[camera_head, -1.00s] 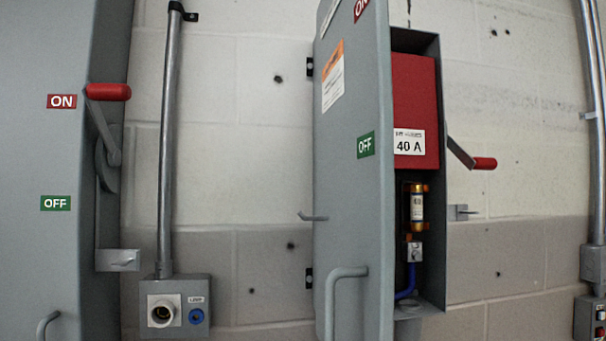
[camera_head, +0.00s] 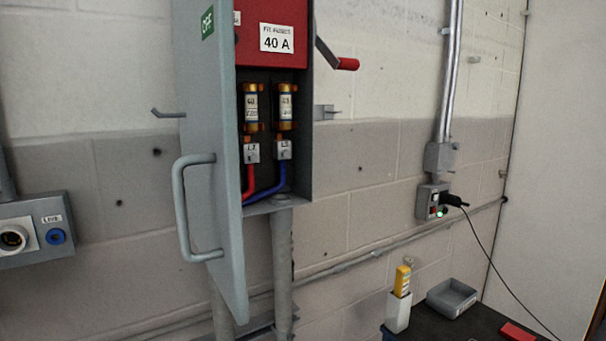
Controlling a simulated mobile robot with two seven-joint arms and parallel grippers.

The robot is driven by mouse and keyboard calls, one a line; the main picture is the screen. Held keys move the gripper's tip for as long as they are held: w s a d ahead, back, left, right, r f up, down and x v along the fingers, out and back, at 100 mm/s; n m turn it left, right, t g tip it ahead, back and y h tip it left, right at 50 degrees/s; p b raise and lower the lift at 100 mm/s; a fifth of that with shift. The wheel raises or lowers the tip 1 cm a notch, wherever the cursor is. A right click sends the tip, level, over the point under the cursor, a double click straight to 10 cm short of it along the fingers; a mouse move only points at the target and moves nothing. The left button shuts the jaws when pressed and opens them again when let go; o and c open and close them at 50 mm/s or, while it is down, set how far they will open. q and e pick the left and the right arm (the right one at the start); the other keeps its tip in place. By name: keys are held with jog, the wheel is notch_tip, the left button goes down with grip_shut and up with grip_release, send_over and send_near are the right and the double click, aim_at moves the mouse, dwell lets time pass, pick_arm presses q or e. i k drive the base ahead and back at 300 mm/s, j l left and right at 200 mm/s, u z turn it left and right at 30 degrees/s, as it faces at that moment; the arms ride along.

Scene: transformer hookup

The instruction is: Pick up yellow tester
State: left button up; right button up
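The yellow tester (camera_head: 402,281) stands upright in a white holder (camera_head: 398,312) at the lower right of the head view. Its lower part is hidden inside the holder. The holder stands on a dark surface (camera_head: 425,333) near the wall. Neither of my grippers shows in the head view.
A grey fuse box (camera_head: 306,175) hangs on the wall with its door (camera_head: 214,110) standing open toward me. A grey tray (camera_head: 452,298) and a red item (camera_head: 517,331) lie right of the holder. A black cable (camera_head: 490,256) runs down from a wall outlet (camera_head: 428,202).

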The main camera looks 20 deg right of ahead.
aim_at(403, 275)
jog(key=l+u, duration=0.2)
jog(key=u, duration=0.15)
jog(key=k+l+u, duration=0.15)
jog(key=u, duration=0.25)
jog(key=k+l+u, duration=0.15)
jog(key=u, duration=0.2)
jog(key=k+l+u, duration=0.35)
jog(key=k+l, duration=0.45)
jog(key=k, duration=0.15)
jog(key=k+l, duration=0.15)
jog(key=k, duration=0.2)
